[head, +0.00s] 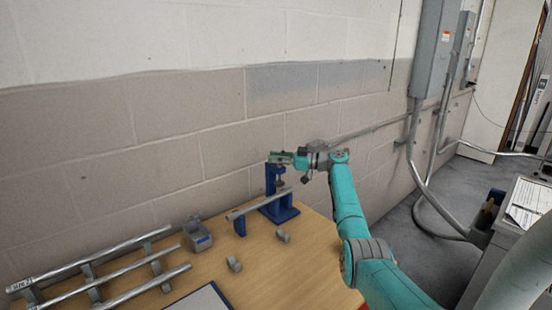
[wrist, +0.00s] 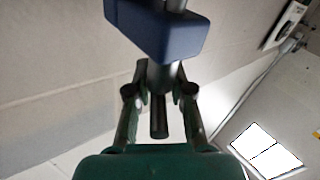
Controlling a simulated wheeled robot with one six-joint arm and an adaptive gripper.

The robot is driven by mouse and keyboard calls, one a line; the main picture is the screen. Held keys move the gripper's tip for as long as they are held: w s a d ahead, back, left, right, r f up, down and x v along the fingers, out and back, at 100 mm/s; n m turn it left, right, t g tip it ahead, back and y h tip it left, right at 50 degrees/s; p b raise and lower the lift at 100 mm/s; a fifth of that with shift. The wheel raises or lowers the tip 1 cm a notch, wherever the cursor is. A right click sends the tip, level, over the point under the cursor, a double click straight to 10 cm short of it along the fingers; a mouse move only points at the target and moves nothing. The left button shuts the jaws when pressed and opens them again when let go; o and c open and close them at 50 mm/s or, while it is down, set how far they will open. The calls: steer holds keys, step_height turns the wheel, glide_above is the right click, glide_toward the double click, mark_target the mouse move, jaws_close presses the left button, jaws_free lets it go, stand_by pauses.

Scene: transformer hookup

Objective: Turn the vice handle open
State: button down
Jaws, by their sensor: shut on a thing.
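The blue vice (head: 271,181) stands on the table near the wall. A grey conduit (head: 258,205) lies through its lower part. My gripper (head: 280,157) is at the top of the vice, reaching in level from the right. In the wrist view the blue vice body (wrist: 155,30) fills the top. The grey vice handle (wrist: 160,75) sticks out of it between my two fingers. My gripper (wrist: 160,92) is shut on the handle, one finger on each side. In the head view the handle is hidden by my fingers.
Several metal conduits lie on a rack (head: 92,283) at the left of the table (head: 285,265). A grey-blue box (head: 198,238) and small grey blocks (head: 283,236) stand nearby. The brick wall (head: 170,145) is close behind the vice. A grey electrical box (head: 432,50) hangs at the right.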

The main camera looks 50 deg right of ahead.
steer(key=shift+s+d+n+g+y, duration=0.1)
steer(key=shift+d+n+g+y, duration=0.2)
steer(key=shift+n+y, duration=0.25)
steer(key=c, duration=1.2)
jaws_free()
steer(key=shift+a, duration=0.1)
steer(key=v, duration=0.7)
steer(key=shift+s, duration=0.15)
